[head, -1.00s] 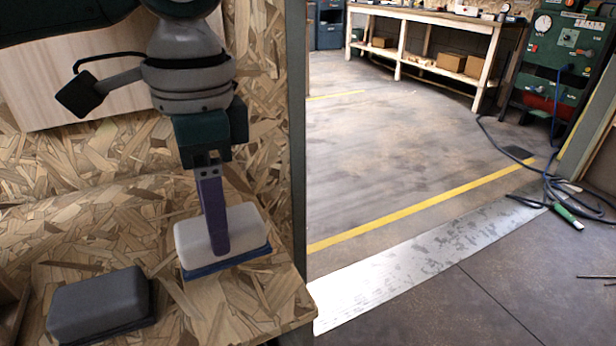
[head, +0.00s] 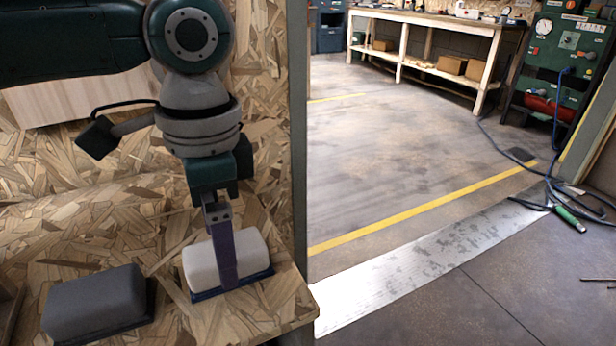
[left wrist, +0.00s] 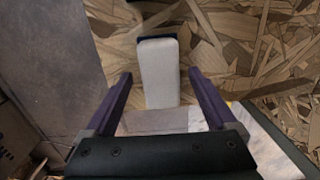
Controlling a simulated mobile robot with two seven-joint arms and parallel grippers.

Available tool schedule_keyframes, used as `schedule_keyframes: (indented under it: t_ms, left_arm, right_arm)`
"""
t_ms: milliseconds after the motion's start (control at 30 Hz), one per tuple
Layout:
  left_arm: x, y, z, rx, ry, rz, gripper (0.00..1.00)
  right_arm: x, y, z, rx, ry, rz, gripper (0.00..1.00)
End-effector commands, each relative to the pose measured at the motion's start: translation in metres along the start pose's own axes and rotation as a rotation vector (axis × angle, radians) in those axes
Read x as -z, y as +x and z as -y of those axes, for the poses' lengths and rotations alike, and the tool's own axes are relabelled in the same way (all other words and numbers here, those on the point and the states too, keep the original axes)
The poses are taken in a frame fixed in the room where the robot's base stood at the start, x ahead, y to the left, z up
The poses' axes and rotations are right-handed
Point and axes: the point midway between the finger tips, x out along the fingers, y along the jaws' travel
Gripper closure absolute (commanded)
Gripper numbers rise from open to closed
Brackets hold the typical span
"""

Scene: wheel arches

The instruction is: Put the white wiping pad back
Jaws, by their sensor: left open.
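The white wiping pad (head: 200,268) has a dark blue underside and appears to rest on the chipboard shelf (head: 262,318), near its right end. My left gripper (head: 226,278) points down at it from above, with one purple finger in front of the pad's near side; the far finger is hidden. In the left wrist view, the two fingers of my left gripper (left wrist: 160,74) stand apart, with the white pad (left wrist: 158,88) between them and gaps on both sides. My right gripper is not in view.
A dark grey block (head: 95,302) with a dark base lies on the shelf to the left of the pad. A grey post (head: 297,150) rises beside the shelf on the right. Beyond it are open floor (head: 400,150), a workbench (head: 430,20) and a green machine with hoses (head: 560,65).

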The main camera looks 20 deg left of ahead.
Motion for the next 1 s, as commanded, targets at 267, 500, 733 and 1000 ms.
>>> schedule_keyframes:
  t_ms: [267,500,733,1000]
  left_arm:
    - [0.000,-0.012,0.000,0.001,0.001,-0.002,0.10]
    - [0.001,-0.064,0.001,0.002,0.001,-0.004,0.10]
    - [0.001,-0.108,0.000,0.000,0.001,-0.002,0.10]
    - [0.007,-0.106,-0.019,-0.014,0.039,-0.027,0.10]
  right_arm:
    - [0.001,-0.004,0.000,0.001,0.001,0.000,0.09]
    - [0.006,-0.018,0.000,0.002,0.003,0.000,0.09]
    - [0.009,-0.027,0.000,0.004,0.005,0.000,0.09]
    - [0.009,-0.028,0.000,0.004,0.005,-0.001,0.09]
